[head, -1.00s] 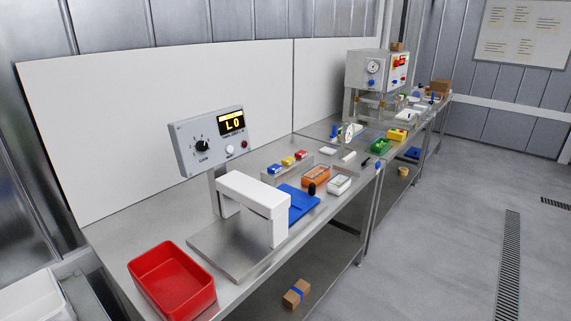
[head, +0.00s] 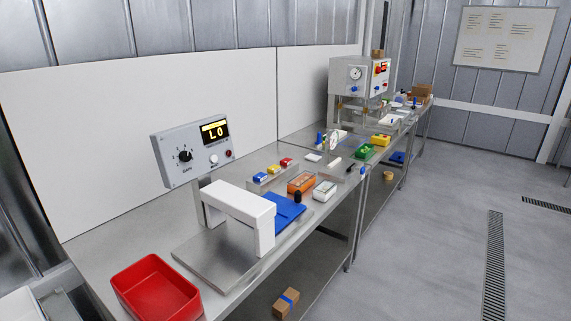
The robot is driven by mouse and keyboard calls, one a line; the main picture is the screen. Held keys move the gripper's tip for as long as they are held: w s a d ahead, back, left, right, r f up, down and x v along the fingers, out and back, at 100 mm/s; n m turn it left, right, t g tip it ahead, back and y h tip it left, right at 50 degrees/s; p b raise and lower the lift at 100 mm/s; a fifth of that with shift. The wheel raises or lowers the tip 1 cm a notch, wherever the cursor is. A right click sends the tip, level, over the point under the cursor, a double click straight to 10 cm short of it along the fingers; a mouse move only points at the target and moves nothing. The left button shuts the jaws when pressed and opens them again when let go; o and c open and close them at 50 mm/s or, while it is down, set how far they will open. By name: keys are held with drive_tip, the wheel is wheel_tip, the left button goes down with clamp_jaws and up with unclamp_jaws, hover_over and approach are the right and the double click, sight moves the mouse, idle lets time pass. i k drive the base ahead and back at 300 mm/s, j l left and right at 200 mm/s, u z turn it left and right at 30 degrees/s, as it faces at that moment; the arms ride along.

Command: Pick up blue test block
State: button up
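A small blue block (head: 260,177) sits at the left end of a low grey holder on the steel bench, behind the white arch-shaped detector. A yellow block (head: 273,169) and a red block (head: 286,161) stand beside it in the same row. The blue block is small here, and its lower part is hidden by the holder. My gripper is not in view.
The white arch (head: 238,212) and the control box (head: 190,150) reading "LO" stand in front of the holder. A red bin (head: 155,290) is at the near end. The floor (head: 430,230) right of the bench is clear.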

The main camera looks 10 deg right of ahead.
sight(261, 176)
drive_tip(key=i+l+u, duration=0.3)
drive_tip(key=u, duration=0.15)
drive_tip(key=i+l+u, duration=0.3)
drive_tip(key=l+u, duration=0.15)
drive_tip(key=i+l+u, duration=0.2)
drive_tip(key=l+u, duration=0.25)
drive_tip(key=i+l+u, duration=0.1)
drive_tip(key=l+u, duration=0.35)
drive_tip(key=l, duration=0.2)
drive_tip(key=l+u, duration=0.4)
drive_tip(key=l, duration=0.2)
drive_tip(key=l+u, duration=0.45)
drive_tip(key=l, duration=0.15)
drive_tip(key=k+l+u, duration=0.2)
drive_tip(key=l+u, duration=0.25)
drive_tip(key=l, duration=0.15)
